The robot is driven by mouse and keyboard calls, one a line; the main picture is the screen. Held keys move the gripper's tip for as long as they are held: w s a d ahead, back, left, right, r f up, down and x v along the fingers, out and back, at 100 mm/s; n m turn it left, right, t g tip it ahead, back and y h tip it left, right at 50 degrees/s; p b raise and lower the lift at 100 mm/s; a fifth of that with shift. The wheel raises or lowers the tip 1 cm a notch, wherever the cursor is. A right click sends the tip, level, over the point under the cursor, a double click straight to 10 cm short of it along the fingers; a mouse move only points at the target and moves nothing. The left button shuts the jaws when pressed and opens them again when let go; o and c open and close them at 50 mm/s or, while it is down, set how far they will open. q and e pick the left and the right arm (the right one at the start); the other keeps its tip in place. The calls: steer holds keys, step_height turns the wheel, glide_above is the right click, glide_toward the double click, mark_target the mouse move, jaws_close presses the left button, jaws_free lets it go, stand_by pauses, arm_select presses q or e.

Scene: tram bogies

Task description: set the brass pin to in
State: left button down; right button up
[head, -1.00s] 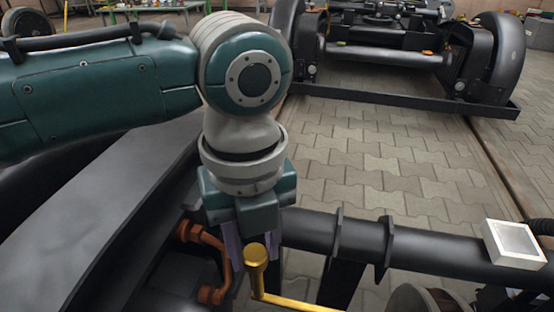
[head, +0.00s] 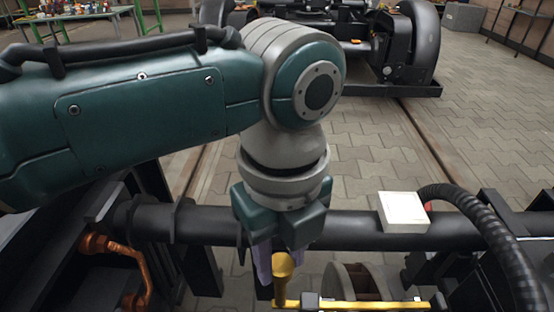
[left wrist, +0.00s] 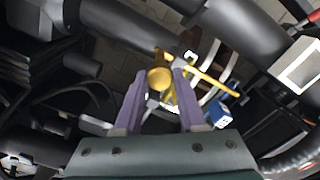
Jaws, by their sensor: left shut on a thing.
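The brass pin (head: 281,266) has an upright handle with a round knob and a long yellow rod running right, low in the head view. The rod passes a small grey block (head: 311,301) near the handle. My left gripper (head: 279,280) points down with its purple fingers on both sides of the handle, shut on it. In the left wrist view the knob (left wrist: 160,78) sits between the fingertips and the rod (left wrist: 212,80) runs off to the right. The far end of the rod's fit is hard to make out. My right gripper is not in view.
A black cross tube (head: 350,226) with a white box (head: 403,211) lies behind the pin. A black ribbed hose (head: 490,230) curves at the right. An orange pipe (head: 135,262) is at the left. Another bogie (head: 400,50) stands beyond clear paving.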

arm_select(q)
steer(key=shift+d, duration=0.15)
steer(key=c, duration=0.8)
jaws_free()
steer(key=shift+c, duration=0.2)
steer(key=o, duration=0.3)
steer(key=shift+d, duration=0.1)
steer(key=shift+o, duration=0.2)
step_height(320, 180, up, 10)
steer(key=p, duration=0.4)
